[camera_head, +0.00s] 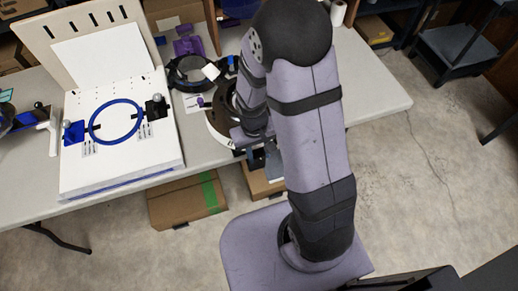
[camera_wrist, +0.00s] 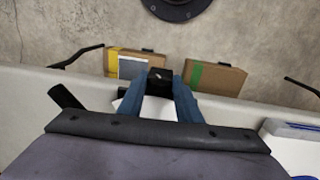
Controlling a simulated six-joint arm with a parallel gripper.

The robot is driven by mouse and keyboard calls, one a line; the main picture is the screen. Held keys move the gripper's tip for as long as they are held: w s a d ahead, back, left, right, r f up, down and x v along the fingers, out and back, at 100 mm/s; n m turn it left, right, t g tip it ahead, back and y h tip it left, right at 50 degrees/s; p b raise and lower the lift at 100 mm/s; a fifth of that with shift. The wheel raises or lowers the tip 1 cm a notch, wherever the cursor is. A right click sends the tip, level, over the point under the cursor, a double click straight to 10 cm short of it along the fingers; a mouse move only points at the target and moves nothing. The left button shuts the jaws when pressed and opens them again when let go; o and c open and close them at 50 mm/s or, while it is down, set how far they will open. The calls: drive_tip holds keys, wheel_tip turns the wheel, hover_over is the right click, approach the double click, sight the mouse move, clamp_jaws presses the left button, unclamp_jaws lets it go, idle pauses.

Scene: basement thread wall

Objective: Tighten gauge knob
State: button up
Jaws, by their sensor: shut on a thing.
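In the wrist view, the two blue fingers of my gripper (camera_wrist: 160,95) close from both sides on a small black part, which I take to be the gauge knob (camera_wrist: 160,79). It has a small pale spot on top. A white piece (camera_wrist: 126,106) shows beside and below the fingers. In the head view, my gripper (camera_head: 257,158) is low at the table's front edge, mostly hidden behind my arm. The knob cannot be made out there, and whether it has turned cannot be told.
A white board (camera_head: 118,160) with a blue ring (camera_head: 117,121) and clamps stands at left. A dark ring-shaped fixture (camera_head: 190,72) and purple parts (camera_head: 188,45) lie behind my gripper. Cardboard boxes (camera_head: 186,200) sit under the front edge. The table's right end (camera_head: 375,90) is clear.

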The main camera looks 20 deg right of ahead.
sight(259, 154)
drive_tip(key=shift+s+r+y+p, duration=0.1)
drive_tip(key=shift+r+y+p, duration=0.15)
drive_tip(key=shift+p, duration=0.6)
drive_tip(key=shift+d+f, duration=0.1)
drive_tip(key=shift+f, duration=0.15)
drive_tip(key=o, duration=1)
drive_tip(key=shift+o, duration=0.2)
drive_tip(key=shift+r, duration=0.15)
drive_tip(key=shift+r, duration=3.55)
